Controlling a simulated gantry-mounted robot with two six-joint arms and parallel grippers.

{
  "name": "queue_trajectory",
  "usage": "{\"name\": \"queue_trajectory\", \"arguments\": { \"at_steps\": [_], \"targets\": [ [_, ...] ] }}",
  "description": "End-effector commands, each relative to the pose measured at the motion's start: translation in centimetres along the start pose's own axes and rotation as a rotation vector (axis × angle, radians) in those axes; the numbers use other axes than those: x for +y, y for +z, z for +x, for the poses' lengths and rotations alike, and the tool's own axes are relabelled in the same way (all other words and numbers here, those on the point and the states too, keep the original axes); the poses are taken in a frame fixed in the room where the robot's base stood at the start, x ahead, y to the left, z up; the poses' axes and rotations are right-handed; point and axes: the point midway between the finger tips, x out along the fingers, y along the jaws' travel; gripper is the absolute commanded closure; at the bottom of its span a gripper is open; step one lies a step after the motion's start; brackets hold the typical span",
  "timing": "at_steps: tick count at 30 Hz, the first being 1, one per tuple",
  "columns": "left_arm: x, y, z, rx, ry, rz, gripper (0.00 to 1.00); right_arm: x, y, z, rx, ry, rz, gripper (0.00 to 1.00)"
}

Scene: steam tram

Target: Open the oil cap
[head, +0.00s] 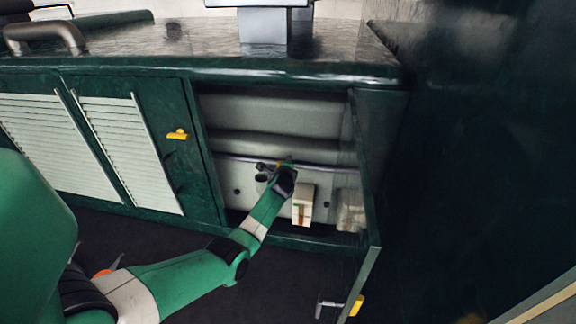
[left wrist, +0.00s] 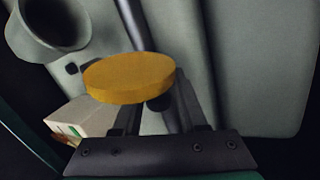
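A round yellow cap (left wrist: 130,78) lies across my left gripper (left wrist: 158,100) in the left wrist view and hides part of its fingers. The two dark fingers show apart below it, with a dark knob between them. Whether they grip the cap is unclear. A dark round filler opening (left wrist: 48,22) shows uncovered at the upper left, apart from the cap. My right gripper is not in view.
The cabinet's open door (head: 366,220) stands at the right, with a yellow latch (head: 356,305). A pale box (head: 303,204) sits below my gripper, and another pale block (head: 350,210) beside it. The dark worktop (head: 200,68) overhangs above.

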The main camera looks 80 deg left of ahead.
Motion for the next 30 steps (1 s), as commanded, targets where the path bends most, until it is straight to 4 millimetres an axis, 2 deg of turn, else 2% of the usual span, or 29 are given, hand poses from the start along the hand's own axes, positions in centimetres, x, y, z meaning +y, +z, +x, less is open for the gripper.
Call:
{"name": "queue_trajectory", "arguments": {
  "at_steps": [1, 2, 3, 11, 16, 24, 27, 30],
  "targets": [
    [0.0, 0.0, 0.0, 0.000, 0.000, 0.000, 0.48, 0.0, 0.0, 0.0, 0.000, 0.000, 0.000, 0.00],
    [0.0, 0.0, 0.0, 0.000, 0.000, 0.000, 0.42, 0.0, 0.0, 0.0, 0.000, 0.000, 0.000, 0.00],
    [0.0, 0.0, 0.0, 0.000, 0.000, 0.000, 0.41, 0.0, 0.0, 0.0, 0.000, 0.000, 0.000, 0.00],
    [0.0, 0.0, -0.1, -0.001, 0.000, 0.000, 0.41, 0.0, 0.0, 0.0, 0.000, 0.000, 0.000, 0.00],
    [-0.2, 0.0, -1.2, -0.001, -0.001, 0.001, 0.41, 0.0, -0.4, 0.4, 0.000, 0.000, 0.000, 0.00],
    [-0.2, 0.0, -6.2, 0.001, -0.003, 0.000, 0.41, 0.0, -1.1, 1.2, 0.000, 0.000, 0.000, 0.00],
    [-0.6, 0.1, -9.1, 0.003, 0.001, 0.003, 0.41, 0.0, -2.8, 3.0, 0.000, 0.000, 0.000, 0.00],
    [-0.7, 0.1, -10.6, 0.001, 0.002, 0.003, 0.41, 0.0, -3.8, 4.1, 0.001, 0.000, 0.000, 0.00]
  ]
}}
